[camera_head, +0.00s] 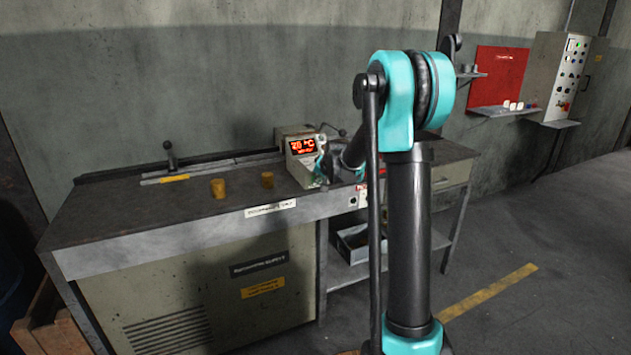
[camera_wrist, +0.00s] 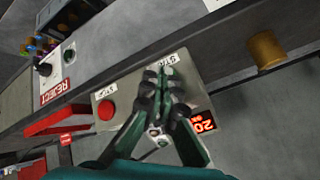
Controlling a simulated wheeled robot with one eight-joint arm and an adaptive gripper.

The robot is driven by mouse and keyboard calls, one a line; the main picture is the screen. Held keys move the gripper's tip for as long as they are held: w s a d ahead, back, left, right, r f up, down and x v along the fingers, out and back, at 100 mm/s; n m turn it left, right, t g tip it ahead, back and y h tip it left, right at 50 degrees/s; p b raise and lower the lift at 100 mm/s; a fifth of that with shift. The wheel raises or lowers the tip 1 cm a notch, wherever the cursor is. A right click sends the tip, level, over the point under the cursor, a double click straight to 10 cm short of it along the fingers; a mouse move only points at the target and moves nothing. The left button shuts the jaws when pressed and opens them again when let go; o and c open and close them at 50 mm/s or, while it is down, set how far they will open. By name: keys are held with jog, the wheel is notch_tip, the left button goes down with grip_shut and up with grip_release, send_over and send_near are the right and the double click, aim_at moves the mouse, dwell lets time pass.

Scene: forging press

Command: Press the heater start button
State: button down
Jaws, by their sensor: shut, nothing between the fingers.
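The heater control box (camera_head: 296,138) stands on the workbench, with a lit red temperature display (camera_head: 302,146). In the wrist view the grey box (camera_wrist: 196,97) fills the middle. It carries a red button (camera_wrist: 106,109) beside a small white label, and the red display (camera_wrist: 203,122). A second white label (camera_wrist: 163,61), partly covered, lies at the fingertips. My gripper (camera_wrist: 160,72) is shut and empty, its fingers over the box face by this label. They hide whatever button is there, and contact cannot be told. In the head view my gripper (camera_head: 323,166) is small beside the box.
A red REJECT label (camera_wrist: 55,92) and a black knob (camera_wrist: 45,69) are nearby. Floor at right is open.

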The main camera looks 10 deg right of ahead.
jog(key=shift+w+a, duration=0.1)
jog(key=shift+w, duration=0.3)
dwell(0.8)
jog(key=shift+s, duration=0.15)
jog(key=shift+s+d, duration=0.25)
jog(key=shift+s, duration=0.4)
jog(key=s, duration=0.1)
jog(key=s+d, duration=0.1)
jog(key=s, duration=0.2)
jog(key=shift+s+d, duration=0.3)
jog(key=shift+s, duration=0.1)
dwell(0.6)
jog(key=s+d+f+n+g, duration=0.1)
jog(key=s+f, duration=0.2)
jog(key=s, duration=1)
jog(key=s+d+f+n+g+h, duration=0.1)
jog(key=s+f, duration=0.3)
jog(key=s, duration=0.9)
jog(key=s+d+f+n+g, duration=0.1)
jog(key=s+f+n+g, duration=0.1)
jog(key=s, duration=1.1)
jog(key=shift+s+d+f+n+h, duration=0.25)
jog(key=shift+f+n+h, duration=0.2)
jog(key=shift+f, duration=0.2)
